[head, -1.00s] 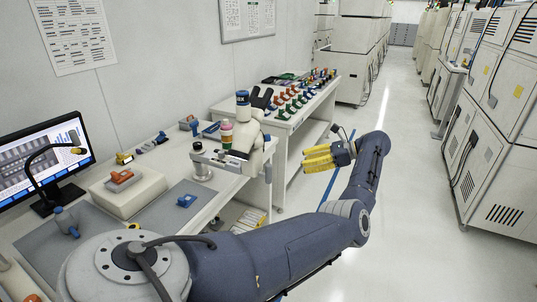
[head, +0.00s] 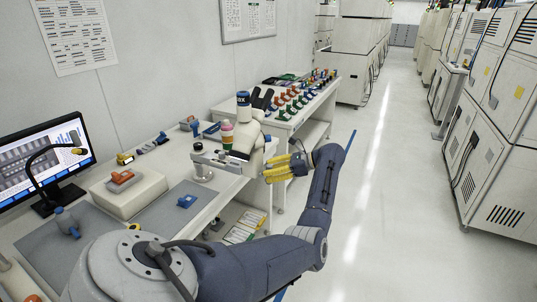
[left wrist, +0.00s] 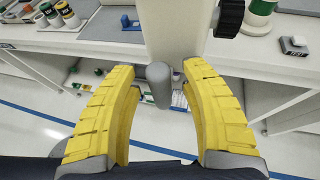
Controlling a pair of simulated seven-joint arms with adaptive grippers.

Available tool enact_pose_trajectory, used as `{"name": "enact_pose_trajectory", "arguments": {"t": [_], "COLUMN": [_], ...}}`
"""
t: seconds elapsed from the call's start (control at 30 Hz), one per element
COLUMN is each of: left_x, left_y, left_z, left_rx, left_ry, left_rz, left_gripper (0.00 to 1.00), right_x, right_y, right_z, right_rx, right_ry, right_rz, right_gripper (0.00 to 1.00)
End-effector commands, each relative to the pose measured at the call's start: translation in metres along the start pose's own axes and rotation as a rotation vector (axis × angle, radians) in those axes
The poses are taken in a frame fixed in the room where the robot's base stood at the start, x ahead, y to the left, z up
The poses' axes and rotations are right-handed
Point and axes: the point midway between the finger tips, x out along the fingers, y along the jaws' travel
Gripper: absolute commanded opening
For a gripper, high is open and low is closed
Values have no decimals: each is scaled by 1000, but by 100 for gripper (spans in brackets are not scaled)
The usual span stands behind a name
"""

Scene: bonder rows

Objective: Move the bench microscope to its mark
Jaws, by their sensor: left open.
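My left gripper (head: 270,167) is open, close to the right side of the microscope. In the left wrist view its yellow fingers (left wrist: 157,70) lie either side of the grey part, with visible gaps. I cannot pick out the mark. My right gripper is out of view.
The bench holds a monitor (head: 40,155), a cream block with an orange item (head: 125,180), a grey mat (head: 168,214) and a small blue part (head: 187,201). A farther bench carries several coloured parts. The aisle floor (head: 390,190) is clear.

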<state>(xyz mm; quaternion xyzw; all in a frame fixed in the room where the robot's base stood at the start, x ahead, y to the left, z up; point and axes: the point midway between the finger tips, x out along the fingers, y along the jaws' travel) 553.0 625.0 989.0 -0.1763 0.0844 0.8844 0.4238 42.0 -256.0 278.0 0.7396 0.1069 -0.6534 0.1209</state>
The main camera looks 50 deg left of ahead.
Motion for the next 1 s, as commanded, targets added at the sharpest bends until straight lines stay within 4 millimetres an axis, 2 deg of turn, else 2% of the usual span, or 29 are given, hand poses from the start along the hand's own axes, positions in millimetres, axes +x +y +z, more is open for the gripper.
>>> {"name": "enact_pose_trajectory", "arguments": {"t": [0.43,0.47,0.87,1.0], "left_x": [6,6,6,6], "left_y": [0,0,0,0], "left_z": [0,0,0,0], "left_rx": [0,0,0,0], "left_ry": [-1,-1,-1,-1], "left_rz": [0,0,0,0], "left_gripper": [45,47,1,0], "right_x": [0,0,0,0], "right_y": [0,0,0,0], "right_z": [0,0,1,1], "right_rx": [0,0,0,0], "right_ry": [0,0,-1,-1], "right_rz": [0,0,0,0], "right_gripper": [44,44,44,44]}}
